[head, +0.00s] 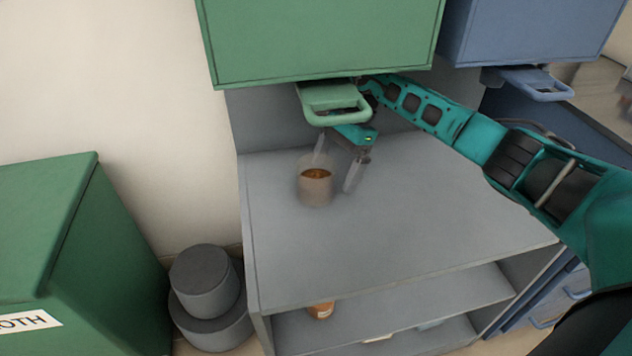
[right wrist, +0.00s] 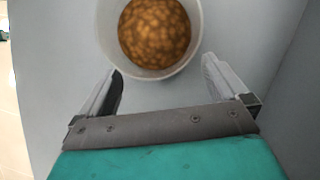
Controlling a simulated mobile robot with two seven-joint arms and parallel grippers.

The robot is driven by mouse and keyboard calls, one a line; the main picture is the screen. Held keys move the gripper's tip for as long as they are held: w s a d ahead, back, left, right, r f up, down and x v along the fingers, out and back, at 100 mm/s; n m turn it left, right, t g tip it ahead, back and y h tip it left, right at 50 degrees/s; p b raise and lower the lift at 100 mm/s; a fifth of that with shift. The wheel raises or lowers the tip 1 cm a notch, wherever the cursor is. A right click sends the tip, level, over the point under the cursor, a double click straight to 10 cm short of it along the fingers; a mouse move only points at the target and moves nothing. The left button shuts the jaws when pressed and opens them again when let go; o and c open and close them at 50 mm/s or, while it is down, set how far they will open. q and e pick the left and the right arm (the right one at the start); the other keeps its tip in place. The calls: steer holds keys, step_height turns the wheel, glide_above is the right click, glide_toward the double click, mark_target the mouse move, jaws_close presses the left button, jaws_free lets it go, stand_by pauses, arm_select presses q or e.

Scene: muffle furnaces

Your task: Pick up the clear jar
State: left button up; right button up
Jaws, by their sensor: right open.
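The clear jar (head: 315,188) stands upright on the grey shelf top, with brown-orange contents inside. In the right wrist view the jar (right wrist: 153,72) is seen from above, its round rim just ahead of the fingers. My right gripper (head: 338,165) is open beside and above the jar, with one finger behind it and one to its right. In the right wrist view my right gripper (right wrist: 160,85) has its fingertips spread near the jar's near rim, and nothing is clamped between them. My left gripper is not in view.
A green cabinet (head: 320,40) with a green handle (head: 335,104) hangs just above my right gripper. A blue cabinet (head: 535,30) is to the right. The grey shelf top (head: 430,215) is clear right of the jar. An orange jar (head: 321,310) sits on the lower shelf.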

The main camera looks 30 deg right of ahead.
mark_target(313, 180)
steer(key=a, duration=0.5)
steer(key=shift+s+a, duration=0.15)
steer(key=shift+s, duration=0.2)
steer(key=shift+a+f+b, duration=0.15)
steer(key=shift+f+b, duration=0.25)
steer(key=shift+f, duration=0.2)
steer(key=c, duration=1.1)
steer(key=shift+r, duration=0.1)
steer(key=shift+r, duration=0.2)
